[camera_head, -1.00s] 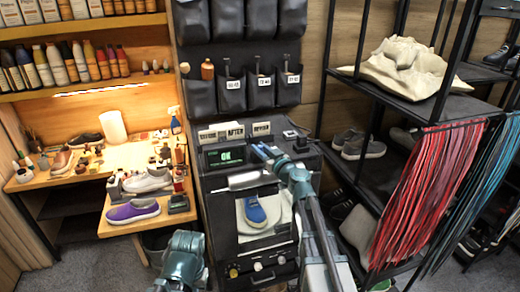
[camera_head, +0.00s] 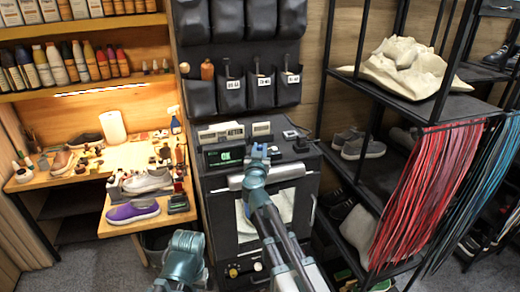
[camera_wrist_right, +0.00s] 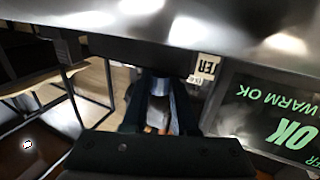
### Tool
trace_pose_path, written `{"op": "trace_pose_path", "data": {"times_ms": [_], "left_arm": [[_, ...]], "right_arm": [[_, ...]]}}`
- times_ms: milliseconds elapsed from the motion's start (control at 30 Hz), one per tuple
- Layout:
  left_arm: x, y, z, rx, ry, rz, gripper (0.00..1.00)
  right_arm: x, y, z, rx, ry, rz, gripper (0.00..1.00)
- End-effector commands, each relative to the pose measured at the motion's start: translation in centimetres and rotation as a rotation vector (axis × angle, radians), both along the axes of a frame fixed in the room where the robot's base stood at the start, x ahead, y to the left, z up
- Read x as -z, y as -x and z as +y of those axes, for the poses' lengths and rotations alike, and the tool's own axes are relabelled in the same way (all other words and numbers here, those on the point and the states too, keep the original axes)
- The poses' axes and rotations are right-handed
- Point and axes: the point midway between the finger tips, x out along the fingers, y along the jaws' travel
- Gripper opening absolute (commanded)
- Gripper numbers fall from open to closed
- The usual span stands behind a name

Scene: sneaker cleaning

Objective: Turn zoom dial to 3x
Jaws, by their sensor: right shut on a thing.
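My right gripper (camera_head: 258,152) is at the front of the black machine's top (camera_head: 292,150), just right of the green "OK" display (camera_head: 224,156). It is shut on a small part there, which seems to be the zoom dial; the fingers hide it, and no zoom marking can be read. In the right wrist view the shut fingers (camera_wrist_right: 160,95) reach up beside the display (camera_wrist_right: 275,120), which appears upside down. My left gripper is not in view; only my left arm shows at the bottom.
Label plates (camera_head: 235,131) stand behind the display. A silver bar (camera_head: 287,172) crosses the machine front, over a white sheet (camera_head: 283,205). A workbench with a purple sneaker (camera_head: 132,211) is at left, and a black rack with red laces (camera_head: 405,195) at right.

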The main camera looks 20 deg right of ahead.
Motion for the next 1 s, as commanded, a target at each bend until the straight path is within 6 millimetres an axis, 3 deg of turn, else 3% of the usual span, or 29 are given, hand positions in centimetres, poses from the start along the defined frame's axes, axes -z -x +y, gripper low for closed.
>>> {"op": "trace_pose_path", "data": {"times_ms": [400, 1000], "left_arm": [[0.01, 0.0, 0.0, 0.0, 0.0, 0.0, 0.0], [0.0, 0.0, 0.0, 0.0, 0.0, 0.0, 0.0]], "right_arm": [[0.01, -0.13, 0.06, 0.188, 0.0, 0.0, 0.0], [0.0, -0.05, -0.03, 0.219, 0.0, 0.0, 0.0]]}}
